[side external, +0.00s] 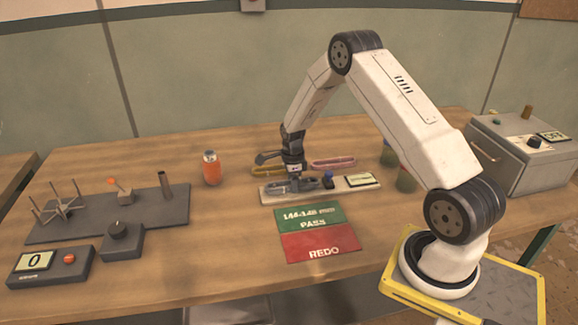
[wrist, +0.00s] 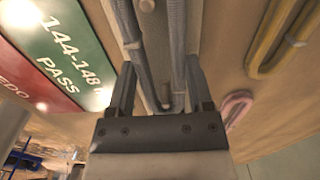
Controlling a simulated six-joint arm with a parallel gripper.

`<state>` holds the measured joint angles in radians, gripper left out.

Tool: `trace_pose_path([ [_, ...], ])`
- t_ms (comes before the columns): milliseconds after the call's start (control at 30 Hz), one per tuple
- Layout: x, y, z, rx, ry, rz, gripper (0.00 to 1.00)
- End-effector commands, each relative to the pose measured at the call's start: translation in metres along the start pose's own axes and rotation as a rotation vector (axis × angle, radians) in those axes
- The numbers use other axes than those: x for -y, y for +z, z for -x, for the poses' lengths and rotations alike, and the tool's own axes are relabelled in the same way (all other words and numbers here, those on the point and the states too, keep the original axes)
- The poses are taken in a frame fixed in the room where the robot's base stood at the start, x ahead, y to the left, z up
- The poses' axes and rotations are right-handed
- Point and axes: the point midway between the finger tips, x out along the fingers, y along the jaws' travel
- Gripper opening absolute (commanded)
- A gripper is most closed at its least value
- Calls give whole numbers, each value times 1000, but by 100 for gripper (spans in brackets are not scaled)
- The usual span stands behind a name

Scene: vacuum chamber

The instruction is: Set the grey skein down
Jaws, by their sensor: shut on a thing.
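The grey skein (side external: 301,186) is a long loop lying along the left part of a pale board (side external: 345,187) with a small display (side external: 362,179). My gripper (side external: 292,178) points down over the board and is shut on the skein. In the wrist view the grey skein (wrist: 134,48) runs lengthwise between my gripper's fingers (wrist: 158,88), its rounded end near the palm. The pale board shows beneath it, with a small peg inside the loop. I cannot tell whether the skein touches the board.
A yellow skein (side external: 262,171) and a pink skein (side external: 338,163) lie behind the board. The green PASS and red REDO card (side external: 318,244) lies in front. An orange jar (side external: 211,170) stands left, green jars (side external: 405,180) right. The table between card and left devices is clear.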

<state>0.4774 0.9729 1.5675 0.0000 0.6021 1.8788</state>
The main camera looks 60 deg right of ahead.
Motion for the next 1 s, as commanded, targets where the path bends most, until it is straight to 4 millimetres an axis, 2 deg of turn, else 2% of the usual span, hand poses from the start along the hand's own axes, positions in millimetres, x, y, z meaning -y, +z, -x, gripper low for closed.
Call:
trace_pose_path([
  [100,0,0,-8,0,-1,0,11],
  [533,0,0,-11,0,-1,0,11],
  [567,0,0,-12,0,-1,0,69],
  [600,0,0,-11,0,-1,0,82],
  [667,0,0,-11,0,-1,0,100],
  [1000,0,0,-9,0,-2,0,100],
])
